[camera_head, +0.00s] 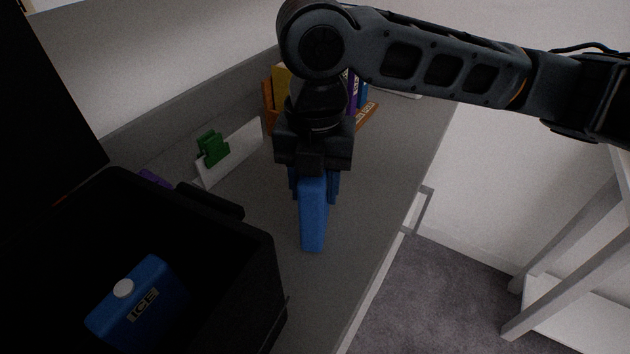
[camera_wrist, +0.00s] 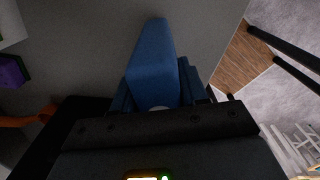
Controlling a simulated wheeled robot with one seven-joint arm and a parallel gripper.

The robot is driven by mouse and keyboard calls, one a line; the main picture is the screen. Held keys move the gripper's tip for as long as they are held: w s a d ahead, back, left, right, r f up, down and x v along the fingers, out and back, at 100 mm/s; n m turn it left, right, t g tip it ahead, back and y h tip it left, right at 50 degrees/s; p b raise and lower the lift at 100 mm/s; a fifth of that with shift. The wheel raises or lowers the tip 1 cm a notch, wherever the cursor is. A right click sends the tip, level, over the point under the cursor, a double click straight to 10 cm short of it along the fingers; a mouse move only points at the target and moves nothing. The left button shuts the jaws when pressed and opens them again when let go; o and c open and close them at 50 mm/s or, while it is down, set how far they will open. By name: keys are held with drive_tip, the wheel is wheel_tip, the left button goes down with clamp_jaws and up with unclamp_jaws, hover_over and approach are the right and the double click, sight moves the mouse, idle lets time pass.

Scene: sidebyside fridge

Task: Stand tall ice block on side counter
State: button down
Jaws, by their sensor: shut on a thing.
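A tall blue ice block (camera_head: 314,228) hangs upright below my gripper (camera_head: 314,190), which is shut on its upper part. In the wrist view the blue block (camera_wrist: 153,62) runs out from between the fingers (camera_wrist: 155,95), and a bit of a pale cap shows by the jaws. The block is over the grey side counter (camera_head: 345,215); I cannot tell whether its lower end touches the surface. A second blue block marked ICE (camera_head: 150,305), with a white cap, is inside a black open box at the lower left.
The black box (camera_head: 240,240) stands left of the held block. Behind are a green clip on a white card (camera_head: 230,155) and books (camera_head: 270,95). The counter's right edge drops to carpet (camera_head: 450,300). Bare counter lies around the block.

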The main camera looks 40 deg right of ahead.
drive_tip(key=shift+f, duration=0.25)
drive_tip(key=c, duration=0.5)
unclamp_jaws()
drive_tip(key=shift+r, duration=0.1)
wheel_tip(320, 180, up, 8)
drive_tip(key=shift+f+b, duration=0.2)
drive_tip(key=shift+b, duration=0.1)
idle(0.3)
